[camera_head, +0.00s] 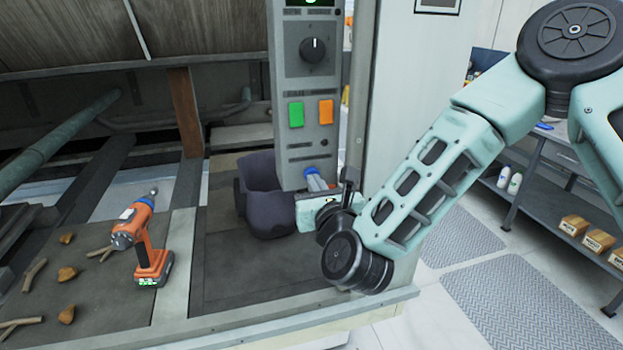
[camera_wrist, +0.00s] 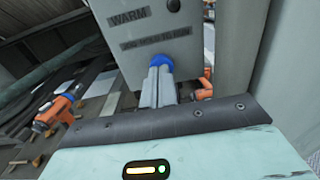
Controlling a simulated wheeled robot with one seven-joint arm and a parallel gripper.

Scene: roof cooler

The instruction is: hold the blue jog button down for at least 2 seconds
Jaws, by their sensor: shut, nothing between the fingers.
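The blue jog button (camera_head: 310,171) is low on the front of a grey control panel (camera_head: 292,168). It also shows in the wrist view (camera_wrist: 160,59), under a label that reads like "JOG HOLD TO RUN". My gripper (camera_head: 316,182) is shut and empty, its grey fingers side by side and pointing at the button. In the wrist view the fingertips (camera_wrist: 160,68) overlap the button's lower part. I cannot tell whether they touch it or whether it is pressed in.
Above are a green button (camera_head: 296,114), an orange button (camera_head: 326,111) and a black dial (camera_head: 313,50). A dark open container (camera_head: 262,205) stands beside the panel and my gripper. An orange drill (camera_head: 145,243) and twigs lie left. A post (camera_head: 362,90) stands close right.

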